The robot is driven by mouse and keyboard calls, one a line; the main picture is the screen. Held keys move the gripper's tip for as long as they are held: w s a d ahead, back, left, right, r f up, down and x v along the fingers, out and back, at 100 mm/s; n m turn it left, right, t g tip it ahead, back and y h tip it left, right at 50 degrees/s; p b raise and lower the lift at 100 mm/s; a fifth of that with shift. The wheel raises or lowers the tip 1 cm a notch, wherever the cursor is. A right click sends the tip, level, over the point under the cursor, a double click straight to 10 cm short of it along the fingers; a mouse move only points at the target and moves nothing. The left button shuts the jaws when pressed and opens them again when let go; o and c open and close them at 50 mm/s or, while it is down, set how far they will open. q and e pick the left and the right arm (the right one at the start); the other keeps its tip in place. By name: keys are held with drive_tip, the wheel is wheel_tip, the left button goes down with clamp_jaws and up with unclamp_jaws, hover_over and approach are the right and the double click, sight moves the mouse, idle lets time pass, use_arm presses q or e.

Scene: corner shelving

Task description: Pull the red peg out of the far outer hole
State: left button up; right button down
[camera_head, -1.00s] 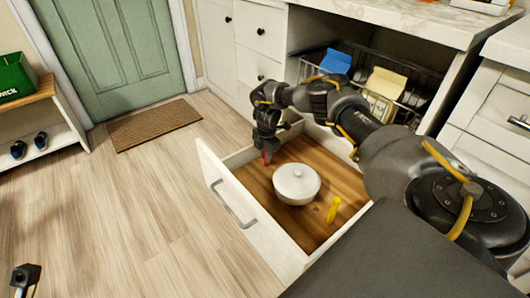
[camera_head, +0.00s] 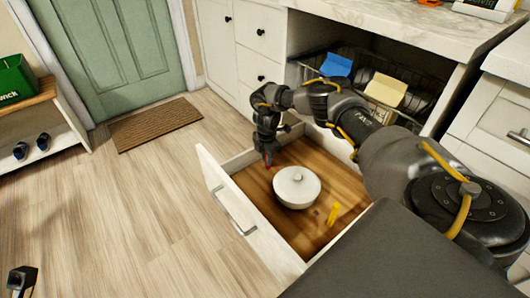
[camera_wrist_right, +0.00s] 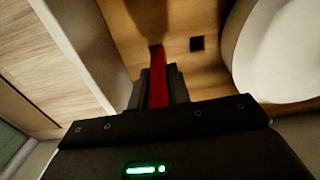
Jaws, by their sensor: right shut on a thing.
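The red peg (camera_wrist_right: 157,78) shows between the fingers of my right gripper (camera_wrist_right: 159,88) in the right wrist view. It also shows as a small red spot (camera_head: 268,163) under that gripper (camera_head: 267,156) in the head view. The gripper is shut on the peg inside the drawer, near its far front corner. The peg's lower end lies near the wooden drawer floor (camera_wrist_right: 178,66); I cannot tell whether it is in a hole. A dark square hole (camera_wrist_right: 197,43) is beside it. A dark part at the lower left, probably my left gripper (camera_head: 22,279), shows too little to judge.
A yellow peg (camera_head: 333,214) is nearer me. The white drawer front (camera_head: 220,188) and side walls surround them. A wire basket (camera_head: 412,100) is behind my right arm.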

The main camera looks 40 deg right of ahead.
drive_tip(key=shift+s+d+r+p, duration=0.25)
drive_tip(key=shift+s+r+p, duration=0.1)
drive_tip(key=shift+s+p, duration=0.15)
drive_tip(key=shift+r+p, duration=0.75)
drive_tip(key=shift+r, duration=0.2)
drive_tip(key=shift+w+a, duration=0.1)
drive_tip(key=shift+w, duration=0.05)
drive_tip(key=shift+w, duration=0.1)
drive_tip(key=shift+a, duration=0.1)
